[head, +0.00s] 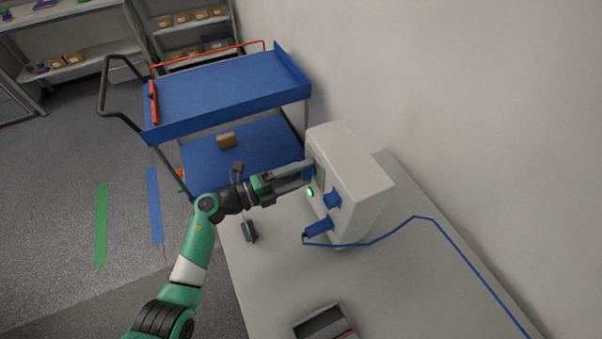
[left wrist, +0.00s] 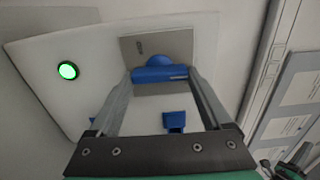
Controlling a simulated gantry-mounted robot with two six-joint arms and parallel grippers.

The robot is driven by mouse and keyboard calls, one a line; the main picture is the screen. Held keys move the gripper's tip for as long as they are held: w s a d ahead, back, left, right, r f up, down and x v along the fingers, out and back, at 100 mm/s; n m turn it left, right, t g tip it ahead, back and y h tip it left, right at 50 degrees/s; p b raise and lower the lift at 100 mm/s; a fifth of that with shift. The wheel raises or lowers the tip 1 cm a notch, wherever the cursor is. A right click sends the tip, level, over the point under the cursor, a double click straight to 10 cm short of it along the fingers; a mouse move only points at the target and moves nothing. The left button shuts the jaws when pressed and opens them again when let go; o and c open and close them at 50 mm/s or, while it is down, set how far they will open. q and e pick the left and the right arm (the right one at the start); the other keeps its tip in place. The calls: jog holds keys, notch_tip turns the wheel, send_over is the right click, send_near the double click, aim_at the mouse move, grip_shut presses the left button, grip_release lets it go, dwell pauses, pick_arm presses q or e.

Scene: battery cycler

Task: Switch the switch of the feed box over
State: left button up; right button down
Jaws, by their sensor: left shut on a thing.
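The feed box is a white box (head: 352,165) standing on the light table against the wall. Its front carries a grey plate (left wrist: 190,45) with a blue rotary switch (left wrist: 160,74), whose bar handle lies across the wrist view. In the head view the switch is mostly hidden by the fingers. A green lamp (head: 310,192) glows on the same face, and it also shows in the left wrist view (left wrist: 67,70). My left gripper (head: 307,172) is at the box front, its fingers closed on both ends of the switch handle. My right gripper is not in view.
Blue sockets (head: 332,198) and a blue plug (head: 318,228) with a cable (head: 415,218) are on the box. A small dark object (head: 250,232) and a grey tray (head: 323,322) are on the table. A blue cart (head: 225,90) stands behind.

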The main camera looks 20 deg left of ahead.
pick_arm(q)
jog(key=o, duration=1.2)
jog(key=shift+c, duration=0.2)
jog(key=shift+s+a, duration=0.25)
jog(key=p+v, duration=0.2)
jog(key=v, duration=0.9)
jog(key=shift+d, duration=0.15)
